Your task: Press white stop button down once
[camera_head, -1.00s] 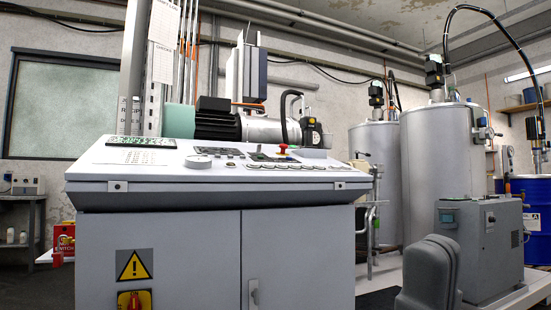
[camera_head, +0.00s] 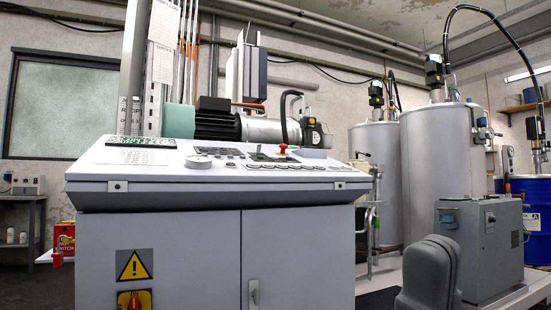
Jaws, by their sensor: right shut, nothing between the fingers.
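The sloped control panel (camera_head: 210,177) is on top of a grey cabinet in the middle of the view. A row of small pale buttons (camera_head: 285,166) runs along its right half. They are too small to tell which one is the white stop button, or whether it is pressed. A red mushroom button (camera_head: 283,150) stands behind the row. A grey rounded part of my right arm (camera_head: 428,275) shows at the bottom right, well below and right of the buttons. My right gripper is shut and empty; its fingertips cannot be made out. My left gripper is not in view.
The grey cabinet (camera_head: 158,245) carries a warning sign and a red-yellow switch (camera_head: 134,300). A motor (camera_head: 215,122) lies behind the panel. Two metal tanks (camera_head: 435,150) and a grey box unit (camera_head: 478,245) stand at the right. The space above the panel's front looks clear.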

